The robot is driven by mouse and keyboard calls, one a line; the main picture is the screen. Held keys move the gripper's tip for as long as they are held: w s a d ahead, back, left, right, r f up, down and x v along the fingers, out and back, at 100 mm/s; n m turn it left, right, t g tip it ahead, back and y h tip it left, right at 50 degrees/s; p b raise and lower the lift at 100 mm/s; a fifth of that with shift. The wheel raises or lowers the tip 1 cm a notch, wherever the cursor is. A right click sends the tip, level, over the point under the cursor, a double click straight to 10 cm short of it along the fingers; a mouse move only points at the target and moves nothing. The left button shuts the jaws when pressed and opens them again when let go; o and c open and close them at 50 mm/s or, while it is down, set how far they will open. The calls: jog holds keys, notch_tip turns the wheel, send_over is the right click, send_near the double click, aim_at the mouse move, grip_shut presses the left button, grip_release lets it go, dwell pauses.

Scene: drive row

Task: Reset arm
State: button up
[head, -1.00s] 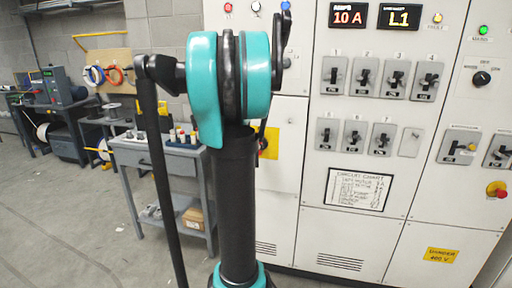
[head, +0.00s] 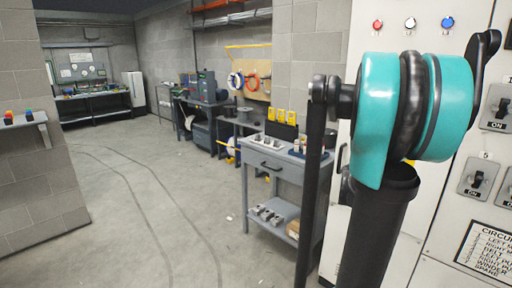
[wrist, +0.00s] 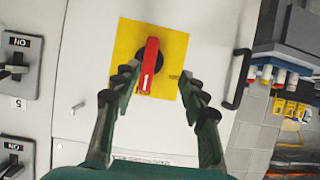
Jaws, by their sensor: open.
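My gripper (wrist: 160,80) shows in the wrist view with its two dark green fingers spread apart and nothing held between them. Beyond the fingertips is a red rotary handle (wrist: 149,66) on a yellow plate (wrist: 176,50), mounted on a pale cabinet door. The handle appears between the fingers in the picture, with no contact visible. My arm, with a teal and black joint (head: 455,105), stands at the right of the head view in front of the cabinet (head: 372,28). My gripper is hidden from the head view.
A grey workbench (head: 262,195) stands left of my arm, with other benches behind it. A block wall (head: 35,180) with a small shelf (head: 22,121) is at the far left. Open concrete floor (head: 150,220) lies between. A black door handle (wrist: 238,78) sits right of the yellow plate.

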jog(key=s+a+f+n+g+y, duration=0.1)
jog(key=s+a+f+n+y, duration=0.2)
jog(key=s+a+f, duration=0.3)
jog(key=s+a+f+n+g+y, duration=0.2)
jog(key=s+a+f, duration=0.4)
jog(key=a, duration=1)
jog(key=s+a+f+n+g+y, duration=0.1)
jog(key=s+a+f+n+y, duration=0.3)
jog(key=a, duration=0.7)
jog(key=s+f, duration=0.2)
jog(key=s, duration=0.2)
jog(key=shift+n+y, duration=0.3)
